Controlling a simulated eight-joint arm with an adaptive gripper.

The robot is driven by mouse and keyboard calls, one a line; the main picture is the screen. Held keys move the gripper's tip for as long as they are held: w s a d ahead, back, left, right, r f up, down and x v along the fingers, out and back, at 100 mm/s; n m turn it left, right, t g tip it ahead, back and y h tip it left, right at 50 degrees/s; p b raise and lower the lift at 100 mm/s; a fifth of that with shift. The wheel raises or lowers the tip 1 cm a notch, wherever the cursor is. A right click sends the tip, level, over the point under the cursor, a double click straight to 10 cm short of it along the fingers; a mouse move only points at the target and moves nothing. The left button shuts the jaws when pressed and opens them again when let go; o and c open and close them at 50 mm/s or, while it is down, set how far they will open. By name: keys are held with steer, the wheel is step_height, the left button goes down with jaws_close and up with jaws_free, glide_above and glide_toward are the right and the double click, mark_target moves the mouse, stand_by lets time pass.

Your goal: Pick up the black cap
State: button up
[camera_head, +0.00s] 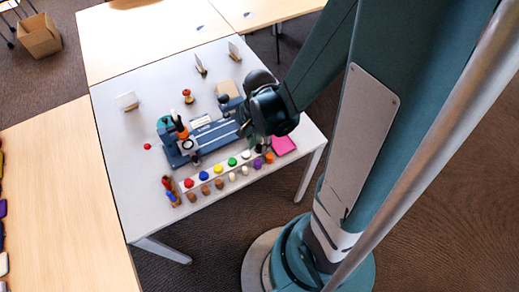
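A row of small round caps runs along a white strip (211,180) near the front of the white table: red (188,183), blue (203,175), yellow (218,168), green (232,161) and white (246,154). My gripper (258,143) points down over the right end of this row, just past the white cap. Dark shapes show under it, but I cannot tell a black cap from the fingers there. A small dark round thing (223,98) stands farther back; I cannot tell whether it is a cap. The fingers are too small and dark to read.
A blue device (211,136) lies behind the row. Several brown and pale pegs (205,189) stand in front of it. A pink square (284,145) lies to the right. A red-topped piece (187,94) stands at the back. The white table's left front (135,195) is clear.

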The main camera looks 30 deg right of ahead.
mark_target(259, 147)
steer(key=shift+f, duration=0.35)
steer(key=shift+c, duration=0.3)
steer(key=c, duration=0.3)
steer(key=shift+r, duration=0.2)
step_height(259, 147, up, 10)
steer(key=p, duration=0.3)
steer(key=shift+f, duration=0.2)
stand_by(0.6)
